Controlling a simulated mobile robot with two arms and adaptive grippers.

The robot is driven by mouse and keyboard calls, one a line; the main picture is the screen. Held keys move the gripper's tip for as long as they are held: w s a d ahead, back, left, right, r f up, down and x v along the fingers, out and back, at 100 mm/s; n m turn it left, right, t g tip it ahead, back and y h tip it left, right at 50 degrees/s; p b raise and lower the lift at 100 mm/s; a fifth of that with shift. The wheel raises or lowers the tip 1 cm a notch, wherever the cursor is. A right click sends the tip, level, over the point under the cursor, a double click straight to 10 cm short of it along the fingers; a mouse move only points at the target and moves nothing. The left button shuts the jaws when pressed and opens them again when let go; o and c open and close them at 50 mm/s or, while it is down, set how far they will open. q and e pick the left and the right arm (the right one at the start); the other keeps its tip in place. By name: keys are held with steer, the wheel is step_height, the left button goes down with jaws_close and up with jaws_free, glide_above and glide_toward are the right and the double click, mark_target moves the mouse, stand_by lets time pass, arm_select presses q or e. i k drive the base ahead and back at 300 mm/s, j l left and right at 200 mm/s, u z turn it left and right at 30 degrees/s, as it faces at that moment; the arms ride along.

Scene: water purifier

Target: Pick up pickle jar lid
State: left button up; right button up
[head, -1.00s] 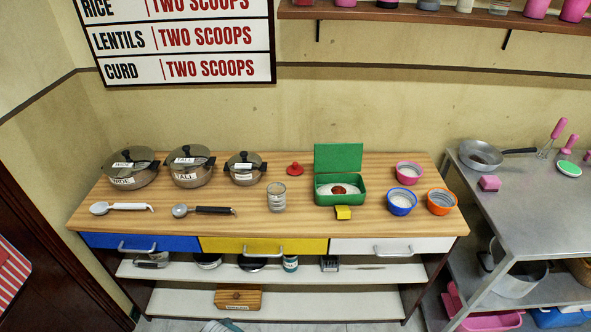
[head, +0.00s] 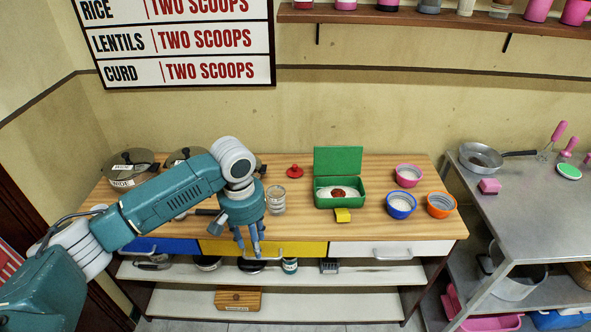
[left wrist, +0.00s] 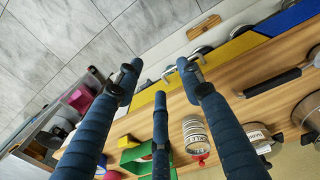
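The red lid (head: 294,171) with a small knob lies on the wooden counter behind a clear jar (head: 276,198). In the left wrist view the lid (left wrist: 199,159) shows partly, beyond the jar (left wrist: 196,136). My left gripper (head: 250,246) points down in front of the counter's front edge, before the yellow drawer. It is left of the jar and lid and apart from both. In the left wrist view its three fingers (left wrist: 158,80) are spread, with nothing between them. My right gripper is not in view.
A green open box (head: 325,201) with white contents, a yellow block (head: 343,215) and several bowls, including a blue one (head: 401,204), stand right of the jar. Pots (head: 130,165) stand at the back left, partly hidden by my arm.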

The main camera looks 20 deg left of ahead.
mark_target(294, 171)
steer(key=i, duration=1.45)
